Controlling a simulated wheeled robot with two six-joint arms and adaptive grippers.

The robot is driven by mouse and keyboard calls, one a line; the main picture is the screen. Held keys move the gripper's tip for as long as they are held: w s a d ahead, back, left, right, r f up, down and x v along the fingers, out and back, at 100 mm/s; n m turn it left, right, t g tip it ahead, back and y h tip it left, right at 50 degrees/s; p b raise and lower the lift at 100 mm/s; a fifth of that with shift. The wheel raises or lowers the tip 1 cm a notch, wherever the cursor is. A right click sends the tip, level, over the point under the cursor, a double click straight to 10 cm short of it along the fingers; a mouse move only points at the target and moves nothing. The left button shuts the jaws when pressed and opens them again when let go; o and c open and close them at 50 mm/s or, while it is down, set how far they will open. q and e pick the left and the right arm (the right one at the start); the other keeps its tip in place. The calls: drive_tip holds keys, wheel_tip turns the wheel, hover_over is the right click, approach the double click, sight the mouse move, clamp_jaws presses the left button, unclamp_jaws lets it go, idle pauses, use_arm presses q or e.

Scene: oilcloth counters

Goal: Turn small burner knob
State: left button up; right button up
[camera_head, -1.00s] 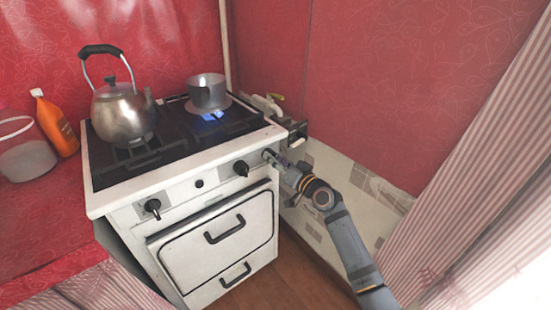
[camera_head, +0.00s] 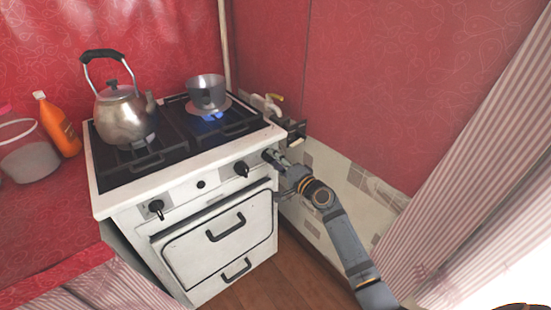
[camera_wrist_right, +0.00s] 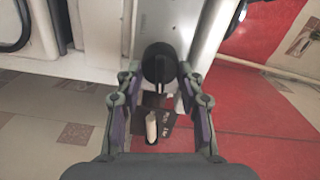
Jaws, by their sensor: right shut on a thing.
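A white gas stove has black knobs along its front panel (camera_head: 180,193). The rightmost knob (camera_wrist_right: 159,64) is round and black in the right wrist view, between the fingers of my right gripper (camera_wrist_right: 158,75). In the head view my right gripper (camera_head: 274,157) is at the right end of the panel and mostly hides that knob. It is shut on the knob. The middle knob (camera_head: 241,169) and the left knob (camera_head: 156,207) are free. A blue flame (camera_head: 212,116) burns under a grey pot (camera_head: 207,92). My left gripper is not in view.
A metal kettle (camera_head: 125,118) stands on the left of the cooktop. An orange bottle (camera_head: 57,125) and a clear tub (camera_head: 30,160) stand on the red counter (camera_head: 50,220). A wall is close on the right, with a striped curtain (camera_head: 470,170) nearer me.

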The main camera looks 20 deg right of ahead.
drive_tip(key=shift+f+m, duration=0.1)
drive_tip(key=shift+m, duration=0.8)
drive_tip(key=o, duration=1.2)
drive_tip(key=shift+c, duration=0.2)
drive_tip(key=v, duration=1.2)
